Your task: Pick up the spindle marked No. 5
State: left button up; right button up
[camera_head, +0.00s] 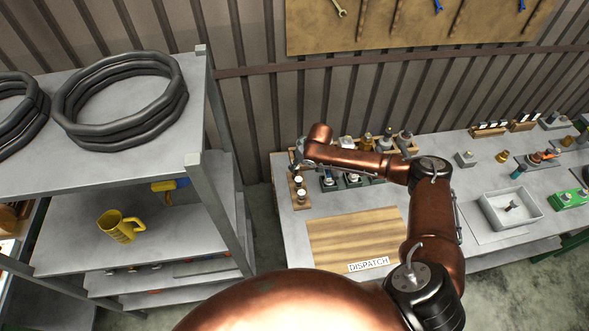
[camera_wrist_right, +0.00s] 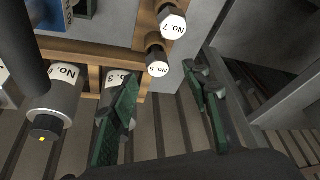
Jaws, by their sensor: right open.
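The spindle marked No. 5 (camera_wrist_right: 157,66) has a white labelled end and a dark shaft, and sits in a wooden rack (camera_wrist_right: 144,30). The spindle marked No. 7 (camera_wrist_right: 172,24) sits beside it in the same rack. My right gripper (camera_wrist_right: 162,77) is open, with its green fingers apart. The No. 5 end shows between and just beyond the fingertips, with no visible contact. In the head view, two white-topped spindles (camera_head: 299,181) stand in the rack at the table's left end, their labels unreadable. My right gripper is mostly hidden there behind its arm. My left gripper is not in view.
Spindles marked No. 3 (camera_wrist_right: 116,78) and apparently No. 6 (camera_wrist_right: 56,96) stand close by the left finger. A shelf unit (camera_head: 222,205) stands left of the table. The dispatch board (camera_head: 355,232) is bare. A grey tray (camera_head: 527,222) sits at right.

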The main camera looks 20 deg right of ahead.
aim_at(298, 168)
jog(key=x, duration=0.4)
jog(key=shift+d+p, duration=0.3)
jog(key=shift+a+f, duration=0.15)
jog(key=shift+f, duration=0.35)
jog(key=shift+c, duration=0.4)
jog(key=shift+w, duration=0.1)
grip_shut()
